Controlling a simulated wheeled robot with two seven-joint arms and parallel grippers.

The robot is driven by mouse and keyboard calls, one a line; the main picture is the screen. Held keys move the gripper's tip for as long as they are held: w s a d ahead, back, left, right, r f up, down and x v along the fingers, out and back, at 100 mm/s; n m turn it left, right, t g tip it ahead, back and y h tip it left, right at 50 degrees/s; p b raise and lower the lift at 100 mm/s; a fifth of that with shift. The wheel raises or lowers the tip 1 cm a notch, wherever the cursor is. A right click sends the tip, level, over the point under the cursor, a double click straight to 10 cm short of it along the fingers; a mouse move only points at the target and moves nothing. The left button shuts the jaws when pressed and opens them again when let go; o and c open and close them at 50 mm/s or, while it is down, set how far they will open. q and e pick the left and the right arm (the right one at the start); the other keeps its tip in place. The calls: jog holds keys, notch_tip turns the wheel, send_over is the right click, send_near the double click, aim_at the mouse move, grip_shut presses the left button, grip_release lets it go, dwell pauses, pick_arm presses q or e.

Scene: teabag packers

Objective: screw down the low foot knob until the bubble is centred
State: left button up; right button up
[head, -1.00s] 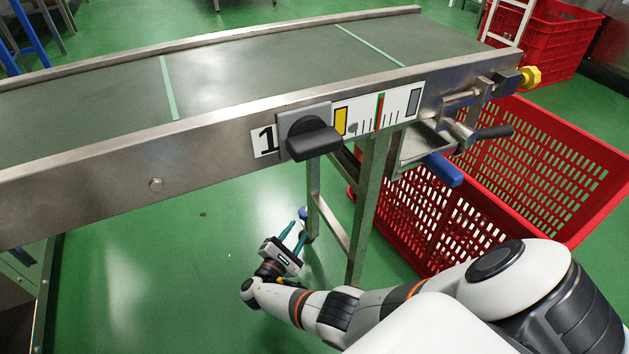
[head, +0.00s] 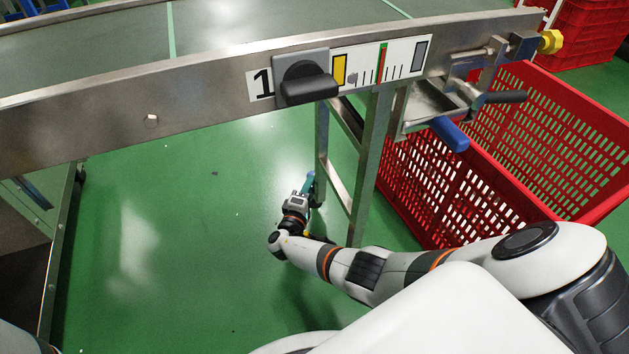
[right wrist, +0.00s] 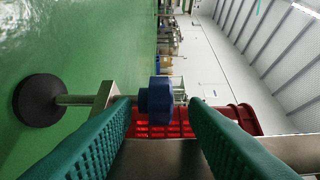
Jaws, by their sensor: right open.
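The blue foot knob (right wrist: 157,100) shows in the right wrist view on a metal rod, with a black round foot pad (right wrist: 38,101) at the rod's left end. My right gripper (right wrist: 165,112) is open, its two teal ribbed fingers on either side of the knob in the picture; I cannot tell whether they touch it. In the head view the right gripper (head: 309,184) is low by the conveyor's leg (head: 370,165) and hides the knob. I cannot make out a bubble in either view. My left gripper is not in view.
The conveyor (head: 100,102) spans the top, with a black switch (head: 306,84) and a marked scale (head: 383,64) on its side. A red crate (head: 445,195) stands right of the leg, close to my right arm. Green floor is clear to the left.

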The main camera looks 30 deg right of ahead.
jog(key=b+x, duration=0.1)
jog(key=x, duration=0.3)
jog(key=shift+f, duration=0.15)
jog(key=shift+w+d, duration=0.2)
jog(key=shift+d, duration=0.05)
jog(key=shift+c, duration=0.2)
grip_shut()
jog(key=shift+b, duration=0.55)
jog(key=m+g+h+b, duration=0.1)
jog(key=m+g+b, duration=0.1)
jog(key=g+b, duration=0.1)
jog(key=shift+w+f+h+b, duration=0.1)
jog(key=shift+f+h+b, duration=0.05)
jog(key=shift+h+b, duration=0.2)
jog(key=shift+m+g+h+b, duration=0.25)
jog(key=shift+m+g+b, duration=0.15)
jog(key=shift+m+g, duration=0.1)
jog(key=shift+r, duration=0.3)
